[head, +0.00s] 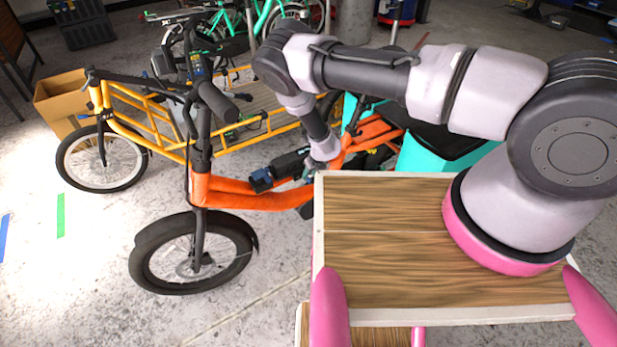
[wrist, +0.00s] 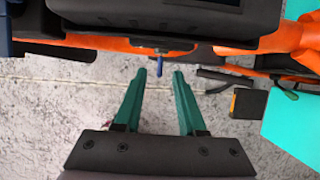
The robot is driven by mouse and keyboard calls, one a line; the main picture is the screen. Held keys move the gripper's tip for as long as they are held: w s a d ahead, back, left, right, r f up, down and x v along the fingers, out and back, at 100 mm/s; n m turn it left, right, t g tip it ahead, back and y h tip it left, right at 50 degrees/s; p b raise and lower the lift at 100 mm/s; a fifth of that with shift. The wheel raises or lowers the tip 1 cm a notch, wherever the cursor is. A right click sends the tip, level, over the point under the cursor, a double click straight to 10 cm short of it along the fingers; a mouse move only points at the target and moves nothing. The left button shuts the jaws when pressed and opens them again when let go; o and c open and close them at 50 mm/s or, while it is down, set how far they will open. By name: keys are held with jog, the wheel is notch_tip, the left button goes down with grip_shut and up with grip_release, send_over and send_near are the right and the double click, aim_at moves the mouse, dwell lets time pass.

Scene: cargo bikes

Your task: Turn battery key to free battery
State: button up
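The orange cargo bike (head: 240,191) stands in front of me and its orange frame (wrist: 105,42) crosses the top of the wrist view. The black battery (wrist: 165,14) sits on the frame; in the head view a dark battery-like block (head: 288,165) shows there. The battery key (wrist: 160,68) is a small blue tab below a lock on the frame. My gripper (wrist: 160,72) has green fingers, open and empty. In the wrist view the key appears in the gap between the fingertips, touching neither; its depth is unclear. The fingers are hidden in the head view.
A yellow cargo bike (head: 160,125) stands behind the orange one, with a cardboard box (head: 60,98) at left. A teal part (wrist: 295,120) and black pedal-like parts (wrist: 248,101) lie right of the fingers.

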jog(key=shift+x, duration=1.65)
grip_shut()
jog(key=m+g+y, duration=0.1)
jog(key=y, duration=0.2)
jog(key=d+g+y, duration=0.1)
jog(key=g+y, duration=0.1)
jog(key=y, duration=0.1)
jog(key=w+f+m+g+y, duration=0.1)
jog(key=g+y, duration=0.1)
jog(key=y, duration=0.1)
jog(key=shift+d+m, duration=0.3)
jog(key=shift+f+g+y, duration=0.1)
jog(key=shift+g+y, duration=0.3)
